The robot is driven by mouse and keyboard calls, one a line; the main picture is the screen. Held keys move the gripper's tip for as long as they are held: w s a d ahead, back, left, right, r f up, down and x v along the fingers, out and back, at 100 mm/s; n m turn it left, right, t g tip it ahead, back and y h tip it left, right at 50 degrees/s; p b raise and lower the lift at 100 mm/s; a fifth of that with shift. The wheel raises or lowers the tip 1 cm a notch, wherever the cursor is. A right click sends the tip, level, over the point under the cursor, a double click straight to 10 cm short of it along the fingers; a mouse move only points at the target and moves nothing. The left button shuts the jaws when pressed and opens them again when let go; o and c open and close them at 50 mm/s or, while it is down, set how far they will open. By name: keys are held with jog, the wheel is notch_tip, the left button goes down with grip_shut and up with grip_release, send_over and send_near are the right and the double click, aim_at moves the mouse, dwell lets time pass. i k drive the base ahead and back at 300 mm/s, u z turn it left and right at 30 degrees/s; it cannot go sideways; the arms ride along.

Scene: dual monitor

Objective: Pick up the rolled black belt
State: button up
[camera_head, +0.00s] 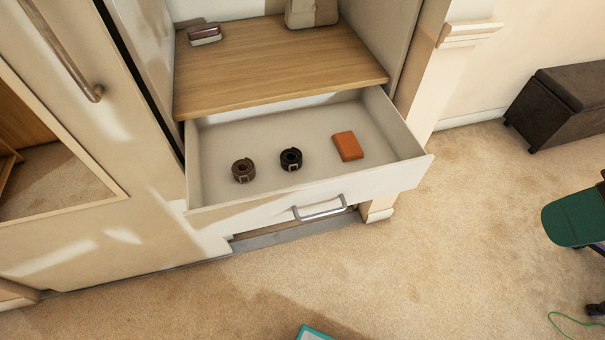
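The rolled black belt (291,159) lies in the open white drawer (222,134), near the middle of its floor. Its metal buckle faces the front of the drawer. A rolled brown belt (243,171) lies to its left, and an orange-brown wallet-like item (347,146) lies to its right. The three items are apart from each other. My gripper is not in view.
The drawer front with its metal handle (319,209) sticks out over the carpet. A wooden shelf (270,66) overhangs the drawer's back. A mirrored door (45,190) stands left. A dark ottoman (562,101) and green chair (574,217) are right. Carpet in front is mostly clear.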

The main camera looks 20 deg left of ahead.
aim_at(290, 160)
jog(key=u, duration=1.1)
